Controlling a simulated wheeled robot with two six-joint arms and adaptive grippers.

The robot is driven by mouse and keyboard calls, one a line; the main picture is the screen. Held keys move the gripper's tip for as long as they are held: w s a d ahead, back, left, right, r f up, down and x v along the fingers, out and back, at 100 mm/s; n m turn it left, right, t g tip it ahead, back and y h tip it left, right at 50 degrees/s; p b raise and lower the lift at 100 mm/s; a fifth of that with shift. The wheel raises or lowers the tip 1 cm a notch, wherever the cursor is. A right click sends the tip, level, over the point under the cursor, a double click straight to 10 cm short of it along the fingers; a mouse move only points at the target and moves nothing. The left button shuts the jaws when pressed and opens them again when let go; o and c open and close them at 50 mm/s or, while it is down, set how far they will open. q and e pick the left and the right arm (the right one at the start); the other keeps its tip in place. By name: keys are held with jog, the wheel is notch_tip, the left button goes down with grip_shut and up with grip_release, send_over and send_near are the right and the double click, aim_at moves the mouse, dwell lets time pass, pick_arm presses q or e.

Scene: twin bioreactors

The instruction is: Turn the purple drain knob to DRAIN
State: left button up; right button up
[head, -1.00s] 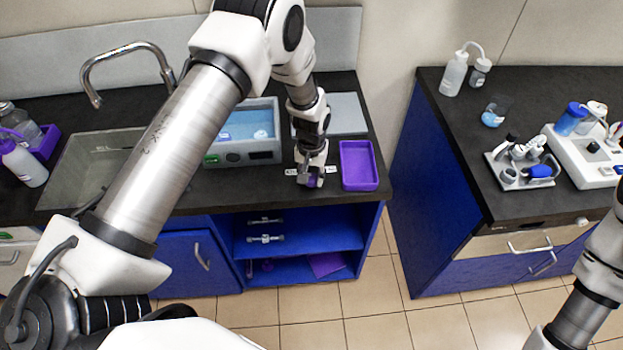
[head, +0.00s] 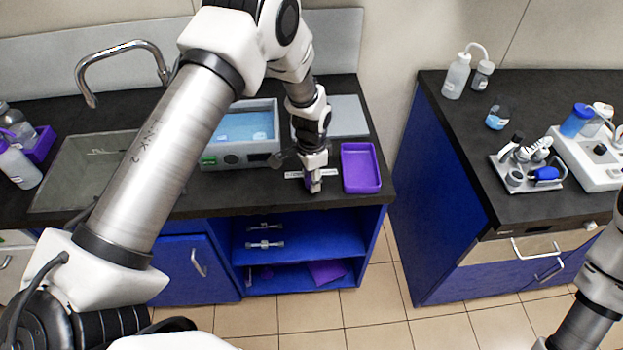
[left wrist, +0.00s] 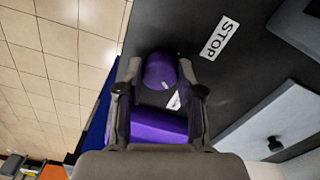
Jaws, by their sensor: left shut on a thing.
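The purple drain knob (left wrist: 160,70) shows in the left wrist view as a rounded purple piece with a small white mark on its lower side. My left gripper (left wrist: 158,80) is shut on it, one finger on each side. In the head view the gripper (head: 314,187) points down at the counter's front, with a little purple of the knob (head: 307,180) showing. A STOP label (left wrist: 220,38) is readable at upper right in the wrist view. Another white label (left wrist: 174,101) is mostly hidden by the gripper. The knob's exact angle is hard to tell.
A purple tray (head: 344,180) stands close to the right of my left gripper. A grey bath with blue water (head: 235,155) is behind to the left, with a grey plate (head: 348,115) beside it. The counter's front edge is near. A second counter (head: 450,145) stands right.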

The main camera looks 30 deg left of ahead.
pick_arm(q)
jog(key=shift+m, duration=0.6)
jog(key=o, duration=1.2)
jog(key=shift+c, duration=0.2)
notch_tip(320, 180, up, 12)
